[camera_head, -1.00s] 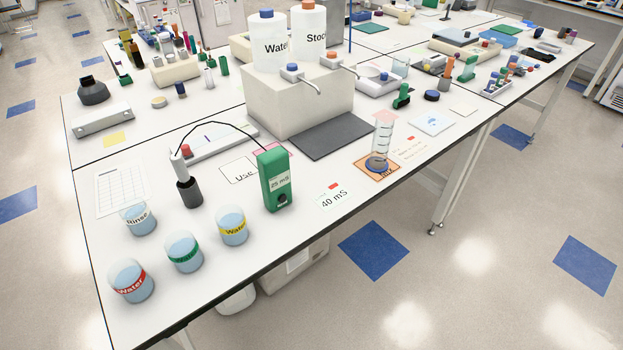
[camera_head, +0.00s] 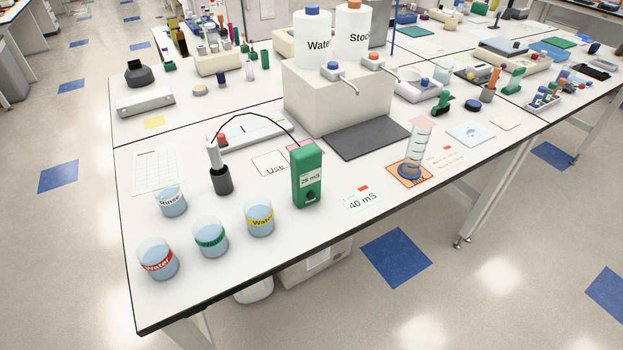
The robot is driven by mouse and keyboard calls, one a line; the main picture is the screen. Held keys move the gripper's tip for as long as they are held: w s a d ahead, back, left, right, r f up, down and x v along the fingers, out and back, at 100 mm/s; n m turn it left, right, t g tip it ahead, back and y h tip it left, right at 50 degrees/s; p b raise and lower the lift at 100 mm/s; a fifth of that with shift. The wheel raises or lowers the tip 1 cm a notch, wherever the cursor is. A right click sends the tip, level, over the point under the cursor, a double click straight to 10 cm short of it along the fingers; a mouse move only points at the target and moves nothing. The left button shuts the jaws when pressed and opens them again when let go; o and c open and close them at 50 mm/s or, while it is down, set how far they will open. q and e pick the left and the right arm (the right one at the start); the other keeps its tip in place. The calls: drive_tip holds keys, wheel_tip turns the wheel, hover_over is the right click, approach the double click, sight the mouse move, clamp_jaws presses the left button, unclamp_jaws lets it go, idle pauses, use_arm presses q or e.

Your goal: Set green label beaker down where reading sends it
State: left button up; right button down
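The green label beaker (camera_head: 211,237) holds clear liquid and stands at the front left of the white bench. A red label beaker (camera_head: 158,260) stands to its left and a yellow label beaker (camera_head: 260,219) to its right. A Rinse beaker (camera_head: 171,200) is behind. The green meter (camera_head: 307,174) reads what looks like 25 mS, and its cable runs to a probe upright in a dark holder (camera_head: 221,180). A card (camera_head: 362,200) reads 40 mS. A white card (camera_head: 270,164) reads "Use", partly hidden by the meter. Neither gripper is in view.
A grey dispenser (camera_head: 335,101) carries Water and Stock bottles behind a dark mat (camera_head: 367,139). A chart sheet (camera_head: 157,171) lies at left.

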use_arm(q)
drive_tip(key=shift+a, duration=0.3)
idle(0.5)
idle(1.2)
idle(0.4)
